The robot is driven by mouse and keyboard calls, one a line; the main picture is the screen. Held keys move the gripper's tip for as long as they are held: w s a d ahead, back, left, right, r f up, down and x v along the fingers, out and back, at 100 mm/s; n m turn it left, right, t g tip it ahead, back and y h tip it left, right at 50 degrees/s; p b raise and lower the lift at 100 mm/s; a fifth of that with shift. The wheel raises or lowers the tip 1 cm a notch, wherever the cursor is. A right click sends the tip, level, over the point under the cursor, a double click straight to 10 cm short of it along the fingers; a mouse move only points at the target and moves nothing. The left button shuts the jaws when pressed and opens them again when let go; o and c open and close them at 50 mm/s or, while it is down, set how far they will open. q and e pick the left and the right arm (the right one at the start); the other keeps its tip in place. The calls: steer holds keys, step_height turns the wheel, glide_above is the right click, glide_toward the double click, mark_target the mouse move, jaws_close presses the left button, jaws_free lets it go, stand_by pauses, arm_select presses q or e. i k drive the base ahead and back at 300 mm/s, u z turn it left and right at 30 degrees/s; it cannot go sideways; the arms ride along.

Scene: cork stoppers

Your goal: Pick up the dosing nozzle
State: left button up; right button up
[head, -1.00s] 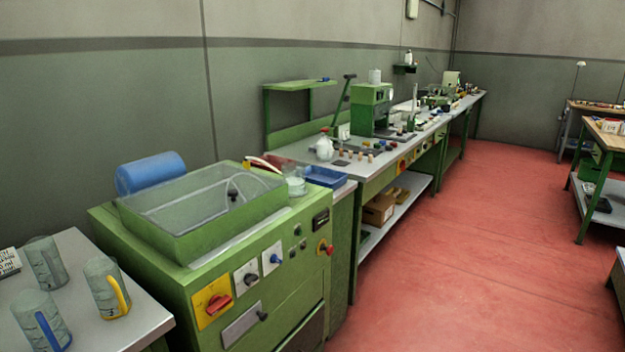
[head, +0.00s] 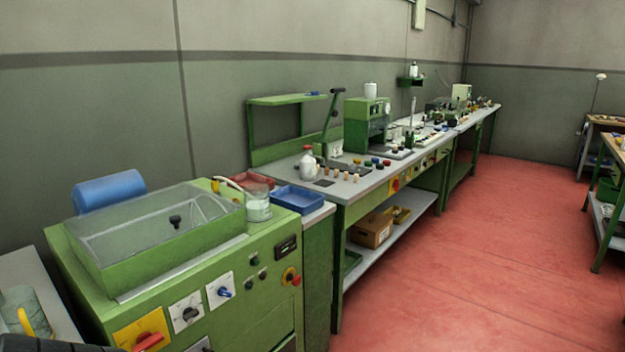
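I cannot pick out the dosing nozzle with certainty. A small black fitting (head: 175,220) shows inside the clear-lidded tank (head: 160,262) of the green machine. A thin pale hose (head: 229,183) with a yellow piece (head: 215,186) near it curves at the tank's back right corner, beside a glass beaker (head: 258,206) with whitish contents. Neither gripper shows clearly. A dark ribbed part, probably mine, cuts into the bottom left corner, and its state cannot be read.
The green machine (head: 268,318) carries knobs and a red stop button (head: 291,277). A blue tray (head: 298,199) sits right of the beaker. A long bench (head: 345,190) holds corks and a white bottle (head: 308,165). The red floor (head: 440,285) is clear on the right.

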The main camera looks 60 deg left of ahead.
mark_target(214, 182)
steer(key=u, duration=0.2)
steer(key=i, duration=1.2)
steer(key=u, duration=0.75)
